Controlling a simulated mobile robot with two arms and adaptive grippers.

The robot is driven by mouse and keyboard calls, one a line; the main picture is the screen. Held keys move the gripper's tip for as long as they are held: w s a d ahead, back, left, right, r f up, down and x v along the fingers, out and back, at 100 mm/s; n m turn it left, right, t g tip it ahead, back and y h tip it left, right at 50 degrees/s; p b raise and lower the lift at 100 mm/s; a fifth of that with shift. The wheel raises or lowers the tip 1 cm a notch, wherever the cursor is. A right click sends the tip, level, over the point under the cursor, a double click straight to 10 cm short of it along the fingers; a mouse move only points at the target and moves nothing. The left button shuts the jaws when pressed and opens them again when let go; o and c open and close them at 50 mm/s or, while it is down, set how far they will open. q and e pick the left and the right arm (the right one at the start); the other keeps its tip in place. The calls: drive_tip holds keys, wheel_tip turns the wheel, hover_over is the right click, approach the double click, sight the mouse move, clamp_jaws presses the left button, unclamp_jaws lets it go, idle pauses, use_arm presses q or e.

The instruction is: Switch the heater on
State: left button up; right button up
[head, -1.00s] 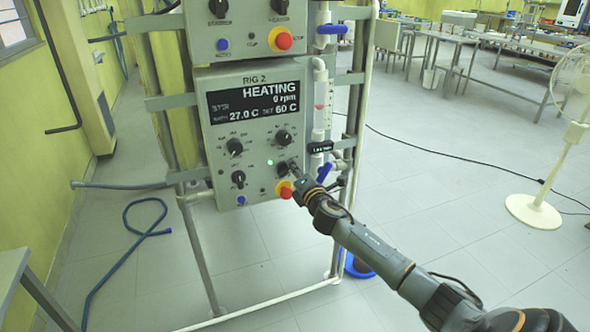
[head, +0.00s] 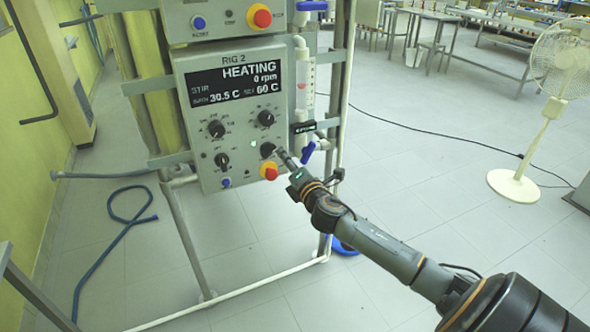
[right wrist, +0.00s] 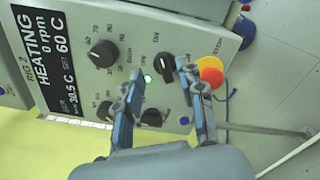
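The RIG 2 control panel (head: 238,125) has a display (head: 235,83) reading HEATING, 0 rpm, 30.5 C and set 60 C. A green lamp (head: 253,144) is lit beside the lower right black knob (head: 267,149). In the right wrist view this knob (right wrist: 164,65) has ON and OFF marks near it, and the green lamp (right wrist: 147,78) glows. My right gripper (head: 281,154) is just in front of the knob. In the right wrist view its fingers (right wrist: 160,78) are spread, with the knob showing between and beyond the tips. Contact cannot be told. My left gripper is not in view.
A red stop button on a yellow base (head: 269,172) sits close below the knob; it also shows beside a finger in the right wrist view (right wrist: 210,72). Blue-handled valves (head: 308,152) and pipes stand right of the panel. A white fan (head: 540,110) stands on open floor.

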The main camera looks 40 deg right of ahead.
drive_tip(key=v, duration=0.5)
drive_tip(key=shift+s, duration=0.15)
idle(0.3)
